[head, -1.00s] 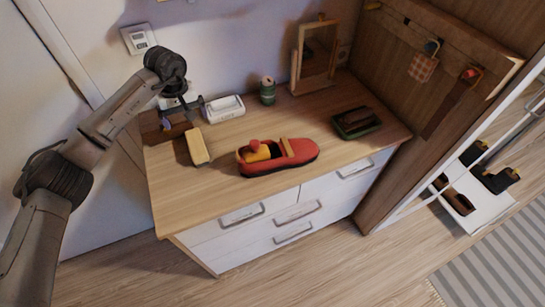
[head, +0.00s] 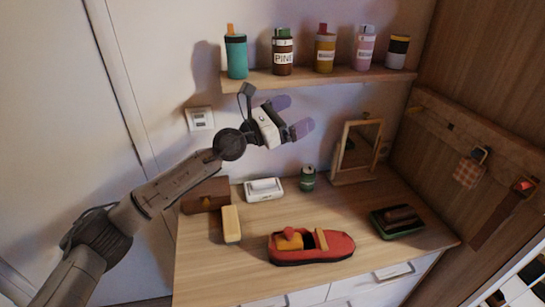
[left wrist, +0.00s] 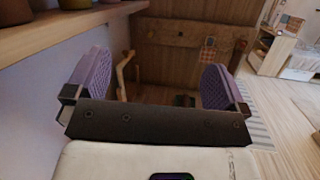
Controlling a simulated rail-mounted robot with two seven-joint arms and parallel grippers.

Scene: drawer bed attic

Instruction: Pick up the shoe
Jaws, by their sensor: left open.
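The red shoe (head: 311,247) with a dark sole lies on the wooden top of the dresser (head: 215,275), near its front edge. Yellow and red items sit in its opening. My left gripper (head: 296,116) is above the back of the dresser, just below the wall shelf and well apart from the shoe. Its purple-padded fingers are spread and empty, which the left wrist view also shows (left wrist: 155,85). The shoe cannot be made out in the left wrist view. My right gripper is in neither view.
A shelf (head: 330,78) with several bottles is close above my left gripper. A white box (head: 264,189), green can (head: 308,178), mirror (head: 357,150), brush (head: 231,224), brown box (head: 206,195) and dark green tray (head: 398,234) stand around the shoe.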

